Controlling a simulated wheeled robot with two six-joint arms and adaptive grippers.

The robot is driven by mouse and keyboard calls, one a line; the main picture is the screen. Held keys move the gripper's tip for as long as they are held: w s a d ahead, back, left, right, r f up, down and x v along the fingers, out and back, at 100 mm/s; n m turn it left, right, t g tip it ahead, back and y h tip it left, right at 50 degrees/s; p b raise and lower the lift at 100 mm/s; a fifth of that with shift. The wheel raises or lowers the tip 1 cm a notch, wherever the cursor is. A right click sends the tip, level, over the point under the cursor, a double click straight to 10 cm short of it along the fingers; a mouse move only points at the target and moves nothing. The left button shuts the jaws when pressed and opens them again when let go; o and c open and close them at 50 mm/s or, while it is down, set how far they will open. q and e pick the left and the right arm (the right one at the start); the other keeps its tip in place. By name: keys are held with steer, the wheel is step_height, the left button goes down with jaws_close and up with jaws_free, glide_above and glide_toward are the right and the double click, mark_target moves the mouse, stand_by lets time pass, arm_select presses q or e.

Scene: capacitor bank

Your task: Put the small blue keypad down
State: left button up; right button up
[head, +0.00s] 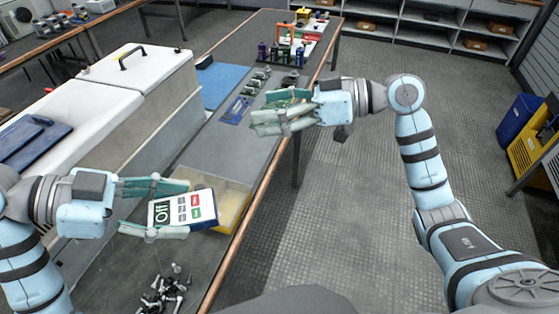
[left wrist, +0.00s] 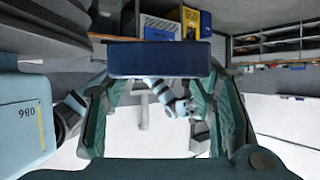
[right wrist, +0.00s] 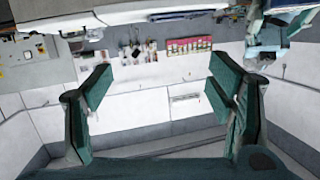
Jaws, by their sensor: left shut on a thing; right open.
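In the left wrist view the keypad's dark blue edge (left wrist: 158,59) spans between the fingertips. My right gripper (head: 285,113) is empty and open, above the bench's right edge; its spread fingers show in the right wrist view (right wrist: 155,95).
The yellowish tray (head: 234,203) sits on the grey bench (head: 200,262) behind the keypad. Loose bolts (head: 163,291) lie near the front. A blue mat (head: 222,86) and several small parts lie farther back. A white cabinet (head: 135,95) stands at the left.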

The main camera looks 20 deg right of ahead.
mark_target(212, 199)
arm_select(q)
steer(key=shift+s, duration=0.1)
arm_select(e)
steer(key=s+a+f+n+g, duration=0.25)
steer(key=s+n+g, duration=0.45)
steer(key=s, duration=0.5)
arm_select(q)
steer(key=shift+d, duration=0.1)
arm_select(e)
steer(key=x, duration=1.2)
steer(key=shift+w+a+r, duration=0.2)
steer(key=shift+r, duration=0.15)
steer(key=shift+d, duration=0.1)
steer(key=shift+c, duration=0.2)
steer(key=c, duration=0.3)
steer(key=shift+w, duration=0.1)
steer(key=c, duration=0.9)
arm_select(q)
steer(key=o, duration=1.3)
arm_select(e)
steer(key=shift+c, duration=0.3)
